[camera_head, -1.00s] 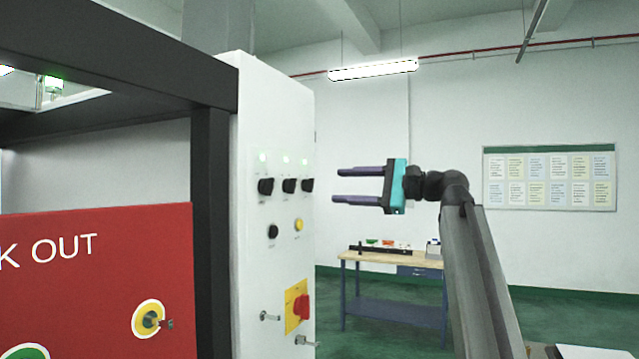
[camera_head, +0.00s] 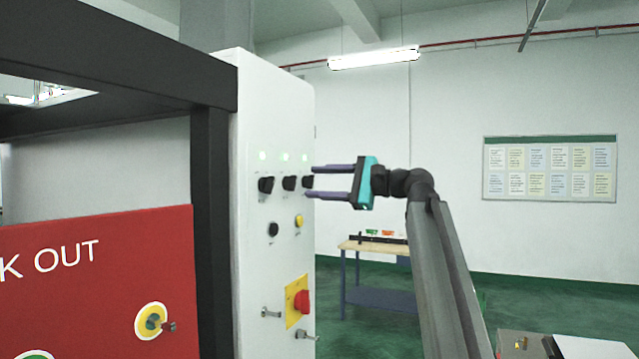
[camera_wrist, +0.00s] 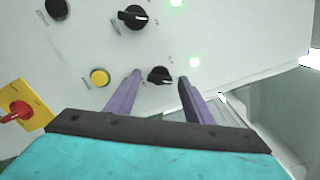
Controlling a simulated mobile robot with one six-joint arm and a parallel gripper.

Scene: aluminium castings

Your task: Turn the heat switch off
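Three black rotary switches sit in a row on the white panel, each under a lit green lamp: left (camera_head: 265,185), middle (camera_head: 289,183) and right (camera_head: 307,182). Their labels are too small to read, so I cannot tell which is the heat switch. My gripper (camera_head: 313,182) is open and empty, its purple fingers pointing at the right switch. In the wrist view this switch (camera_wrist: 159,75) shows between the two fingertips (camera_wrist: 160,76), with no clear contact. The middle switch (camera_wrist: 134,16) lies beyond it.
Below the switches are a black button (camera_head: 273,230), a yellow button (camera_head: 299,221) and a red rotary switch on a yellow plate (camera_head: 297,301). Keys stick out low on the panel. A red lockout board (camera_head: 90,290) is at left. A workbench (camera_head: 375,246) stands behind.

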